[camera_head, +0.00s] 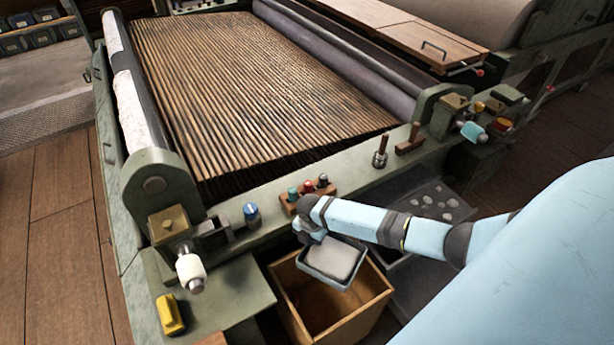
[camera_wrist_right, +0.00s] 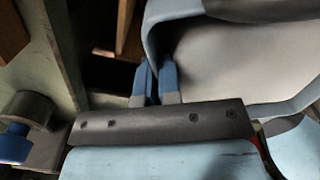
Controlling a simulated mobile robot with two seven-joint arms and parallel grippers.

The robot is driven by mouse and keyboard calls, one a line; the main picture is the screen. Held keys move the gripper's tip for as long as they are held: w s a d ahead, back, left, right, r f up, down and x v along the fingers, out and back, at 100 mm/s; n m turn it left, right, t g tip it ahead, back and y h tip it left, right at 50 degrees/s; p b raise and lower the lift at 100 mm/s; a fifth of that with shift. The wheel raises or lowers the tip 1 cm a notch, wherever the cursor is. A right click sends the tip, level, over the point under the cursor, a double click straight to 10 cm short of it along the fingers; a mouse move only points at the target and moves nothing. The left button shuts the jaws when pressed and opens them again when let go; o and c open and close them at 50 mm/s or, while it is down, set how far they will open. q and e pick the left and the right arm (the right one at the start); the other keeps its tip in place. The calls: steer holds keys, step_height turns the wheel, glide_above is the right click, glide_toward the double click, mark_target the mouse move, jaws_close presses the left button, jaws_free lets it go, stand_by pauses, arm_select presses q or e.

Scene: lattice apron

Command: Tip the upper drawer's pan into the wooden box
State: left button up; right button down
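My right gripper (camera_head: 314,236) is shut on the rim of a shallow grey-blue pan (camera_head: 334,262) at the pan's left side. The pan is above the open wooden box (camera_head: 368,312), near its back edge, and looks slightly tilted. Its inside is pale grey; I cannot tell whether that is contents or the bare bottom. In the right wrist view the blue fingertips (camera_wrist_right: 156,82) meet the pan's wall, and the pan (camera_wrist_right: 235,62) fills the upper right. The box's visible inside looks empty, though the pan hides part of it. My left gripper is not in view.
A dark open drawer or tray (camera_head: 432,208) with several pale flat pieces lies right of the box, partly behind my arm. A green machine frame (camera_head: 255,236) runs behind, carrying a small rack of coloured knobs (camera_head: 309,192). A yellow block (camera_head: 170,314) sits on a ledge at left.

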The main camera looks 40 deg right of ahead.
steer(key=shift+s+a+f+t+h+b, duration=0.2)
steer(key=shift+a+f+t+h+b, duration=0.15)
steer(key=shift+h+b, duration=0.5)
steer(key=t+h+b, duration=0.1)
steer(key=h+b, duration=0.1)
steer(key=f+h+b, duration=0.1)
steer(key=h, duration=0.1)
steer(key=shift+a+t+b, duration=0.15)
steer(key=shift+t+b, duration=0.2)
steer(key=shift+b, duration=0.05)
steer(key=shift+s+a+f+t+h+b, duration=0.1)
steer(key=shift+a+f+t+h+b, duration=0.15)
steer(key=shift+h+b, duration=0.75)
steer(key=shift+r+t+h+p, duration=0.25)
steer(key=shift+r+h+p, duration=0.1)
steer(key=shift+r+p, duration=0.15)
steer(key=shift+a+t+h, duration=0.15)
steer(key=shift+t+h, duration=0.15)
steer(key=shift+h, duration=0.3)
steer(key=shift+s+f+h, duration=0.1)
steer(key=shift+f+h, duration=0.05)
steer(key=shift+h, duration=0.45)
steer(key=shift+s+a+t+h, duration=0.1)
steer(key=shift+a+t+h, duration=0.15)
steer(key=shift+t+h, duration=0.85)
steer(key=shift+g, duration=0.4)
